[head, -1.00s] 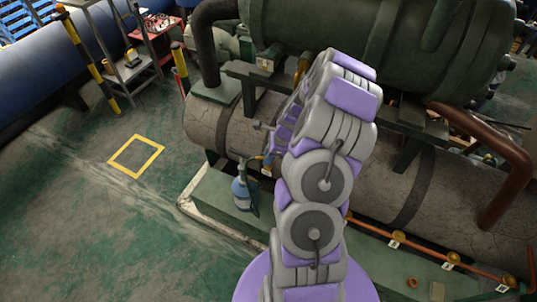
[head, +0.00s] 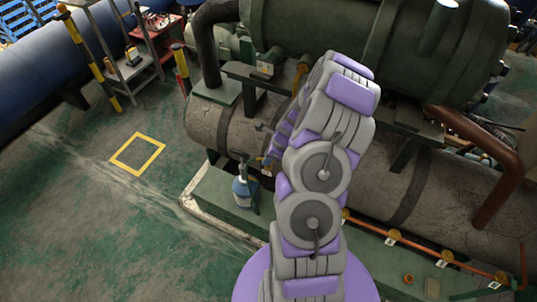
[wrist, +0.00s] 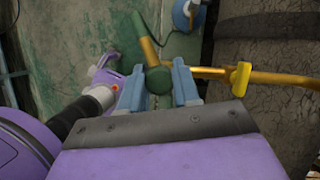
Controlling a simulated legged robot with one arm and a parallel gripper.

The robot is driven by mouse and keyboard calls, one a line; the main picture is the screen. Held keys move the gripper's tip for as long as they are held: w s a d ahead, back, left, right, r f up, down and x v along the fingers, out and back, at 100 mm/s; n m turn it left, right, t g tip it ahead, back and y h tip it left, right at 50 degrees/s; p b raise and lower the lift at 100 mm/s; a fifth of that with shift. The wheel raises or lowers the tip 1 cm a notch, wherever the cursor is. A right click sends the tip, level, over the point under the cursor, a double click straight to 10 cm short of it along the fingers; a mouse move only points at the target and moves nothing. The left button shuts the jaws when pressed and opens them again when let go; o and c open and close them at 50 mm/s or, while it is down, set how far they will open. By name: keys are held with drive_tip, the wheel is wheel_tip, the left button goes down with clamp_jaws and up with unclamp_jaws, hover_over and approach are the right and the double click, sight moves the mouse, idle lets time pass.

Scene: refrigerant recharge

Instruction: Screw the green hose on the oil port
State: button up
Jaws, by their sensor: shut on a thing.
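In the wrist view, my gripper (wrist: 158,88) has its two light-blue fingers on either side of a round dark-green end piece (wrist: 158,79), which looks like the green hose's fitting. A brass stem (wrist: 147,45) runs up from it to another green part (wrist: 138,22). A brass port pipe (wrist: 208,73) with a yellow valve handle (wrist: 241,79) comes in from the right and reaches the fitting behind the right finger. I cannot tell whether they are threaded together. In the head view my arm hides most of the gripper and the port.
A blue bottle (head: 241,192) stands on the green plinth beside the tank, and its top shows in the wrist view (wrist: 187,14). The large grey tank (head: 370,190) is close on the right. Orange piping (head: 420,250) runs along its base. Open floor (head: 90,220) lies left.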

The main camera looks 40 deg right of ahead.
drive_tip(key=shift+m+p, duration=0.7)
drive_tip(key=shift+p, duration=0.15)
drive_tip(key=o, duration=1.1)
drive_tip(key=shift+d+f, duration=0.1)
drive_tip(key=v, duration=1.7)
drive_tip(key=shift+s+a+b, duration=0.25)
drive_tip(key=shift+s+b, duration=0.05)
drive_tip(key=shift+b, duration=0.15)
